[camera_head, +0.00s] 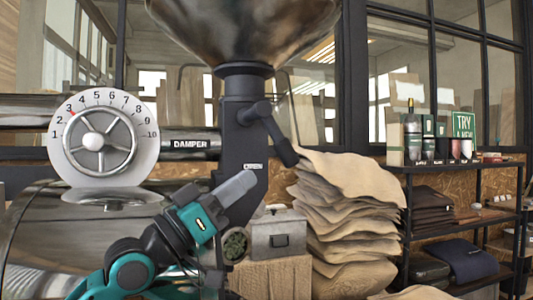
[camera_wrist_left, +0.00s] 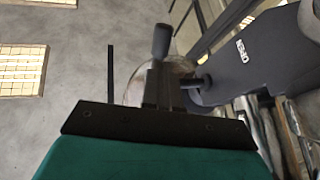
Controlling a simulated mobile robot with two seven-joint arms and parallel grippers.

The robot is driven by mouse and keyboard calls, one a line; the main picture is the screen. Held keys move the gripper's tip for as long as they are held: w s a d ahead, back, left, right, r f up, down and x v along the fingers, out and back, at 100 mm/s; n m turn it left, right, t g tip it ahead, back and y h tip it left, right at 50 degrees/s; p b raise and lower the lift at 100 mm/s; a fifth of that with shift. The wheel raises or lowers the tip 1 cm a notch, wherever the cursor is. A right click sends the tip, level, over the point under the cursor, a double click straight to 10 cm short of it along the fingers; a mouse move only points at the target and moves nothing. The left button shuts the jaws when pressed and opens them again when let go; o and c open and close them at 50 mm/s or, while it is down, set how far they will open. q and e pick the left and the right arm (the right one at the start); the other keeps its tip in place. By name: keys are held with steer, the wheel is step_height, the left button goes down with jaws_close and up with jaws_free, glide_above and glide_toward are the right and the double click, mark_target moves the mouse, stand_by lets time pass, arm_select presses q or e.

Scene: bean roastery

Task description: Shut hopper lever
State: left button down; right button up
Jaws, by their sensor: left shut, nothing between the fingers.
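The hopper lever (camera_head: 271,133) is a dark arm on the right side of the hopper's black neck (camera_head: 236,125), sloping down to the right to a thick grip. Its dark rounded grip (camera_wrist_left: 161,40) also shows in the left wrist view, beyond the fingers. A small label (camera_head: 253,166) sits low on the neck; in the left wrist view the label (camera_wrist_left: 241,51) reads OPEN. My left gripper (camera_head: 248,179) is shut and empty, pointing up and right, in front of the neck below the lever. It looks apart from the lever. In the left wrist view the shut fingers (camera_wrist_left: 158,84) partly cover the background.
A damper dial (camera_head: 104,177) stands at left. Stacked sacks (camera_head: 350,225) rise right of the neck, just below the lever grip. A grey metal box (camera_head: 279,236) sits on a wooden crate (camera_head: 270,274) below. A shelf (camera_head: 440,168) stands at right.

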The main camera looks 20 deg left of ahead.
mark_target(280, 155)
arm_select(q)
steer(key=p+x, duration=0.1)
steer(key=x, duration=0.5)
steer(key=shift+w, duration=0.15)
arm_select(e)
steer(key=shift+a+r, duration=0.2)
steer(key=shift+r, duration=0.9)
arm_select(q)
steer(key=shift+d, duration=0.1)
arm_select(e)
steer(key=shift+f, duration=0.2)
